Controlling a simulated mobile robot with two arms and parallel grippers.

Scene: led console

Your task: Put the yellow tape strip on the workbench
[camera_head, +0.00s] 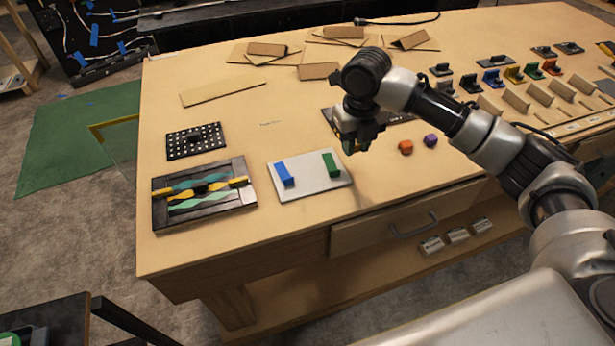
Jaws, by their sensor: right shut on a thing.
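My right gripper (348,146) hangs low over the middle of the workbench (240,115), to the right of the white plate. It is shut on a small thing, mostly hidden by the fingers. A little yellow shows there, which fits the yellow tape strip, but its shape is not clear. I cannot tell whether it touches the bench top. My left gripper is not in view.
A white plate (308,185) with a blue and a green block lies near the front edge. A dark framed panel (205,210) with yellow and teal pieces and a dotted black board (196,142) lie left. Orange (406,147) and purple (431,140) pieces lie right.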

